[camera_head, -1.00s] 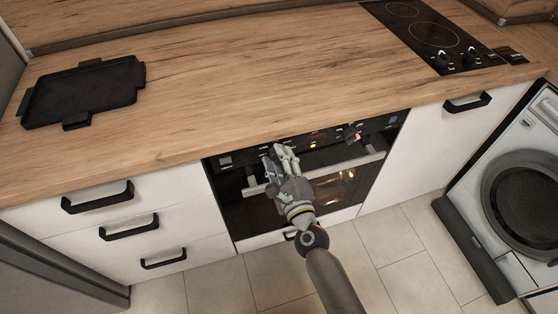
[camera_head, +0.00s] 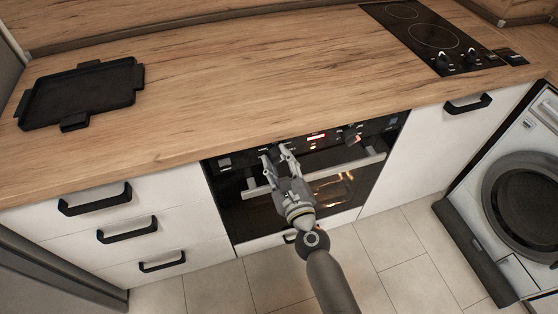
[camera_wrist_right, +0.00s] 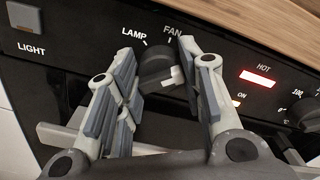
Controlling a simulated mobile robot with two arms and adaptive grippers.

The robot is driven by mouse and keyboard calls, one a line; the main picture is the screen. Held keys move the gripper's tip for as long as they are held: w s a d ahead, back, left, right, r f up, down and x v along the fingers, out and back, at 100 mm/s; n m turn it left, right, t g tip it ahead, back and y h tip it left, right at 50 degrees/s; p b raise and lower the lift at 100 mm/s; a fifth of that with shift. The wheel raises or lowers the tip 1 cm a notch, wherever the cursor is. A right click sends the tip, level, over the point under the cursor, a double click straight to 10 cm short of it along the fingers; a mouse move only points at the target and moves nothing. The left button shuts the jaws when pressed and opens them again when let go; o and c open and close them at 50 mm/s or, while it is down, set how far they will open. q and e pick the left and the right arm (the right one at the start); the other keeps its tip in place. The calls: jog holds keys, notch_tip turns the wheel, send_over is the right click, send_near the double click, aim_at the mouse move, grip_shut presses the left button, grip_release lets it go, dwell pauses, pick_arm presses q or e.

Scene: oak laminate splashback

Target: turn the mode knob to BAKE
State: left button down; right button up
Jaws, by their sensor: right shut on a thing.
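The oven's mode knob (camera_wrist_right: 156,68) is a dark round knob with a white mark on its right side, on the black control panel. LAMP and FAN are printed above it; I cannot read a BAKE label, and the area right of and below the knob is partly hidden. My right gripper (camera_head: 275,153) is at the left part of the oven panel. In the right wrist view its fingers (camera_wrist_right: 160,78) stand on both sides of the knob, shut on it. My left gripper is not in view.
A red HOT light (camera_wrist_right: 257,78) and another knob (camera_wrist_right: 305,112) are to the right on the panel. The oven handle (camera_head: 340,167) runs below the panel, close to the gripper. The wooden worktop (camera_head: 230,80) overhangs above, with a black tray (camera_head: 80,93) at left.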

jog(key=o, duration=1)
jog(key=shift+s, duration=0.15)
jog(key=v, duration=1.1)
jog(key=shift+s+d, duration=0.2)
jog(key=shift+s, duration=0.15)
